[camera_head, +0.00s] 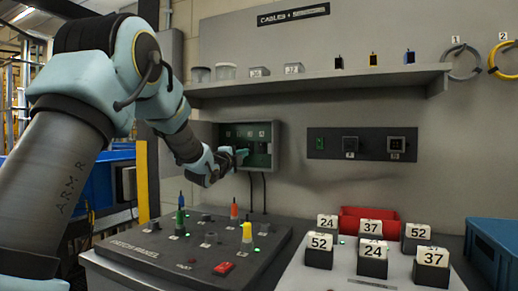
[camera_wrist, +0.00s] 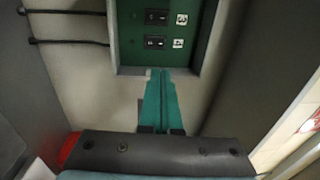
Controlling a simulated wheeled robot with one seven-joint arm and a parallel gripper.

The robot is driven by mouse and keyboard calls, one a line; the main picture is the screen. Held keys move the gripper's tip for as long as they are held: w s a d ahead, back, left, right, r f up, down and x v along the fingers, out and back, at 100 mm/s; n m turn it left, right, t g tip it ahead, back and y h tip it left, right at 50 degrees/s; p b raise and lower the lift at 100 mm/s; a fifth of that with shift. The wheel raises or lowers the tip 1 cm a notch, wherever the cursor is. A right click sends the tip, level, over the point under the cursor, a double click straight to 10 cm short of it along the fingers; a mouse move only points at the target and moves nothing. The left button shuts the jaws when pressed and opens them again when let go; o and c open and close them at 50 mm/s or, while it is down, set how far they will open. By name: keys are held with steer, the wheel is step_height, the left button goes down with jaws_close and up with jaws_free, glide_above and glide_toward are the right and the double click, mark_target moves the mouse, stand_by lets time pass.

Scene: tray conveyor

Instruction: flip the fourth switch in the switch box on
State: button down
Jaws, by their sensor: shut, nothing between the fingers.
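The switch box (camera_head: 277,146) hangs open on the wall, a grey case with a green panel and a row of small labels along its top. In the wrist view its green panel (camera_wrist: 195,60) appears turned sideways, with two black rocker switches showing, an upper one (camera_wrist: 157,16) and a lower one (camera_wrist: 155,42) nearest the panel's end. Contact cannot be told.
Two dark cables (camera_head: 251,190) hang below the box. The patch panel (camera_head: 130,250) with coloured plugs stands below my arm. Numbered blocks (camera_head: 373,262), a red bin (camera_head: 350,212) and a blue crate (camera_head: 492,245) are at right. A shelf (camera_head: 320,80) runs above.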

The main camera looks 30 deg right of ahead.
steer(key=p, duration=0.6)
glide_toward(262, 145)
steer(key=x, duration=0.5)
steer(key=shift+x, duration=0.85)
steer(key=shift+f, duration=0.1)
steer(key=shift+w+d, duration=0.1)
steer(key=shift+d, duration=0.05)
steer(key=shift+b, duration=0.3)
